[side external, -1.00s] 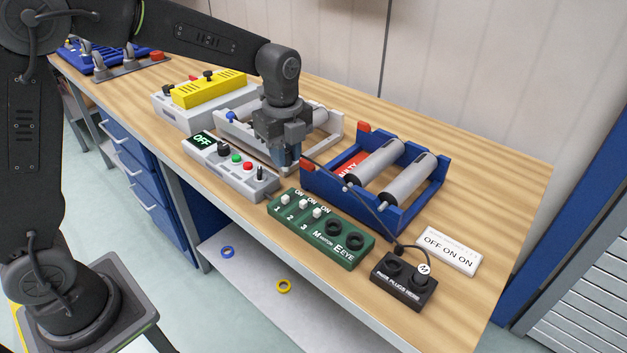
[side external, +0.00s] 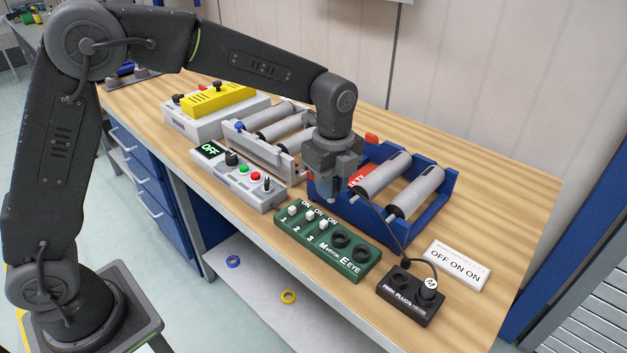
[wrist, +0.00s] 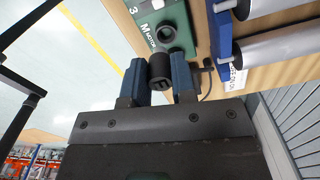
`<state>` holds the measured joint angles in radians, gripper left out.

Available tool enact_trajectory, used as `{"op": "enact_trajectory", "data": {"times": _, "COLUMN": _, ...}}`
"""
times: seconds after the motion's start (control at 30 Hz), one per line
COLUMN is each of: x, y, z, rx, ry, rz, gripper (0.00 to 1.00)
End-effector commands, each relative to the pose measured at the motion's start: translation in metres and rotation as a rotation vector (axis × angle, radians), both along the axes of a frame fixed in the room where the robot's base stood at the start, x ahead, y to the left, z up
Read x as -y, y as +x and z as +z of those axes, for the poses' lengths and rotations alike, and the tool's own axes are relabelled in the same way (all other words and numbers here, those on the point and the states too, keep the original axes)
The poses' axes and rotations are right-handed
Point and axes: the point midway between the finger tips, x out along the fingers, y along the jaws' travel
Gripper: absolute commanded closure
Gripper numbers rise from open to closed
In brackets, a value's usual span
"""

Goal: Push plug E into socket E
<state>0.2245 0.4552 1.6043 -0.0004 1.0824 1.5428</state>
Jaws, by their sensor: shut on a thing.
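My gripper (side external: 325,198) is shut on a black plug (wrist: 160,72), held between its blue fingertips in the wrist view. The green box (side external: 290,226) has switches 1, 2, 3 and two dark round sockets. Socket E (side external: 359,254) is the right one, by the EYE label, and looks empty. The MOTOR socket (side external: 341,239) beside it also looks empty and shows in the wrist view (wrist: 165,33). My gripper is above the box's back edge, left of both sockets in the side view.
The black parking block (side external: 396,300) holds a plug marked M (side external: 431,284); its left hole is empty. A cable (side external: 385,226) runs from it toward my gripper. The blue roller frame (side external: 432,219) stands close behind. A white sign (side external: 457,266) reads OFF ON ON.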

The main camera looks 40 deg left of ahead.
Motion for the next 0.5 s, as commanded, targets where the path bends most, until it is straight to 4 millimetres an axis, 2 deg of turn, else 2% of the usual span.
{"op": "enact_trajectory", "data": {"times": 0.03, "x": 0.021, "y": 0.001, "z": -0.005, "rx": -0.002, "ry": 0.000, "rz": -0.008, "gripper": 0.98}}
{"op": "enact_trajectory", "data": {"times": 0.2, "x": 0.066, "y": 0.001, "z": -0.015, "rx": 0.000, "ry": 0.000, "rz": -0.005, "gripper": 0.98}}
{"op": "enact_trajectory", "data": {"times": 0.33, "x": 0.082, "y": -0.001, "z": -0.019, "rx": 0.000, "ry": 0.000, "rz": -0.001, "gripper": 0.98}}
{"op": "enact_trajectory", "data": {"times": 0.5, "x": 0.085, "y": -0.001, "z": -0.029, "rx": -0.001, "ry": 0.000, "rz": 0.003, "gripper": 0.98}}
